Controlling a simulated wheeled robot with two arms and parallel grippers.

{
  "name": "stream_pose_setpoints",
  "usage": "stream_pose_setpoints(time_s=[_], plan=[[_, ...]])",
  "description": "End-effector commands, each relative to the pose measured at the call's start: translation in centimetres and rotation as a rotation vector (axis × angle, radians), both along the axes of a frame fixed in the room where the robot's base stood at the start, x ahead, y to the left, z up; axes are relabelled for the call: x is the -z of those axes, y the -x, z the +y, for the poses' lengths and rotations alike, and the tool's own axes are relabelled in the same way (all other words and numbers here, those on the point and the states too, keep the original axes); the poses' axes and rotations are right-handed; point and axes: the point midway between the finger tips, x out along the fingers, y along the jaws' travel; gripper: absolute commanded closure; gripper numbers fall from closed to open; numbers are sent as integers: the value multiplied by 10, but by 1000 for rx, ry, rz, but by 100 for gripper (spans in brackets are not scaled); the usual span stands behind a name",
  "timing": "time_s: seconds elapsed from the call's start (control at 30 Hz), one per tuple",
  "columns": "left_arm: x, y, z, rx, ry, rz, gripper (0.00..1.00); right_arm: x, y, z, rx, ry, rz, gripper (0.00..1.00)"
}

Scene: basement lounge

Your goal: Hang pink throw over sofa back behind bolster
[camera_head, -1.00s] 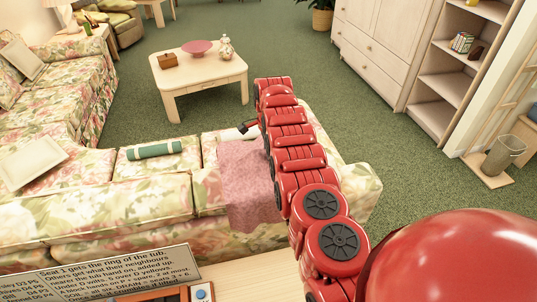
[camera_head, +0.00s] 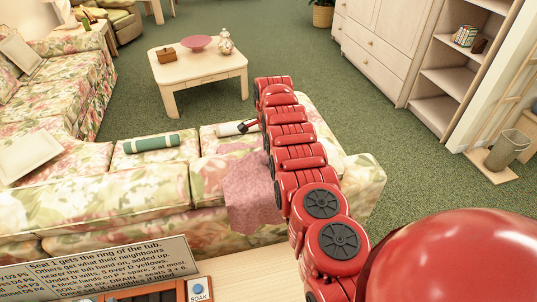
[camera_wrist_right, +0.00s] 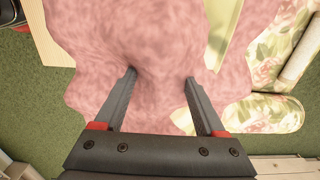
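The pink throw (camera_head: 252,195) hangs over the back of the floral sofa (camera_head: 120,205), its lower edge down the near side. My red right arm hides its right part. A pale bolster (camera_head: 228,129) lies on the seat beyond the throw, beside my right gripper (camera_head: 247,126). In the right wrist view, the gripper's two fingers (camera_wrist_right: 162,78) are well apart, with bulging pink cloth (camera_wrist_right: 160,35) at and between their tips. That view does not show the cloth pinched. My left gripper is out of view.
A green bolster (camera_head: 152,143) and a cream cushion (camera_head: 28,155) lie on the sofa to the left. A low wooden table (camera_head: 198,70) stands beyond. A sign (camera_head: 100,268) and a wooden surface (camera_head: 235,270) are in front. Green carpet is clear right of the sofa.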

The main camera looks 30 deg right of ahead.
Motion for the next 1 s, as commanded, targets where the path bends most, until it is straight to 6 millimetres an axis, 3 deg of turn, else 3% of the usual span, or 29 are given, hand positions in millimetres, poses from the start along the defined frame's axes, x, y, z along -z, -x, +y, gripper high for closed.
stream_pose_setpoints(time_s=[0.23, 0.37, 0.67, 0.8, 0.83, 1.0], plan=[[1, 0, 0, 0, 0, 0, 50, -2, 0, 0, 0, 0, 0, 28], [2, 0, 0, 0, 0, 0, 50, -16, -1, 1, -1, 2, -3, 28], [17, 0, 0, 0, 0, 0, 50, -91, 0, -2, 2, 1, -5, 28], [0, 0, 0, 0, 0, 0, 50, -123, 1, -3, 2, 1, -1, 28], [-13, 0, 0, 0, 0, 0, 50, -135, 1, 0, -1, 0, 1, 28], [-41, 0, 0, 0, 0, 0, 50, -161, 1, 0, 1, 0, 1, 28]])
